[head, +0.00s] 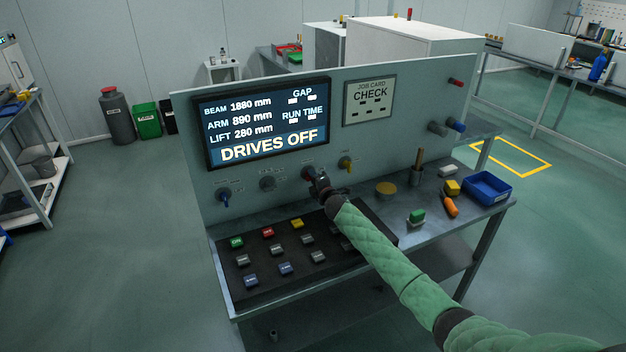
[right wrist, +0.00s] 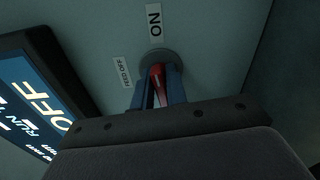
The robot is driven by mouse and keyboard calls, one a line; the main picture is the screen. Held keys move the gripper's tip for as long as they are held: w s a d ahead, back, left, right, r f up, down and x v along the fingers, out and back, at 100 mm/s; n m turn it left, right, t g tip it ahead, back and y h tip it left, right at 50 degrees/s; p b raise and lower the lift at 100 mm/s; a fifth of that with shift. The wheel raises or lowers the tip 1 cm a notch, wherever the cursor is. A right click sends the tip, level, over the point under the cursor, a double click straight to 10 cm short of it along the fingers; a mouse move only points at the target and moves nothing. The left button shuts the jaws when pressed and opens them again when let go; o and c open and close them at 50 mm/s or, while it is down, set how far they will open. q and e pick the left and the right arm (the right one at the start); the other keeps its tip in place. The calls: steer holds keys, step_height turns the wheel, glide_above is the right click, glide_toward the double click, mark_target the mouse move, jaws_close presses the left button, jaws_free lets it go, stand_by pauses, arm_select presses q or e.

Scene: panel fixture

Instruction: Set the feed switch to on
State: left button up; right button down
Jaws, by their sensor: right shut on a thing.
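The feed switch (right wrist: 157,82) is a red handle on a round grey base, set in the panel. In the right wrist view an "ON" label is above it in the picture and a "FEED OFF" label is to its left. In the head view the red switch (head: 307,173) is partly hidden by my right gripper (head: 317,181). The right gripper (right wrist: 157,90) is shut on the handle, one blue finger on each side. I cannot tell exactly which label the handle points to. My left gripper is not in view.
The panel screen (head: 268,120) reads "DRIVES OFF". A yellow switch (head: 346,164), a grey knob (head: 267,183) and a blue switch (head: 224,196) are nearby on the panel. A button box (head: 325,262) lies below. A blue bin (head: 487,188) is at right.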

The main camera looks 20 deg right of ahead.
steer(key=shift+f+m, duration=0.15)
steer(key=shift+m, duration=0.45)
steer(key=c, duration=1.6)
jaws_free()
steer(key=shift+o, duration=0.6)
steer(key=shift+s, duration=0.3)
arm_select(q)
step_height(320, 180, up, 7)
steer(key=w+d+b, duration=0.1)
steer(key=b, duration=0.1)
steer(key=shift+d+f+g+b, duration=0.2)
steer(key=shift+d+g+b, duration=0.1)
steer(key=shift+b, duration=0.05)
arm_select(e)
steer(key=s, duration=0.7)
steer(key=shift+d, duration=0.35)
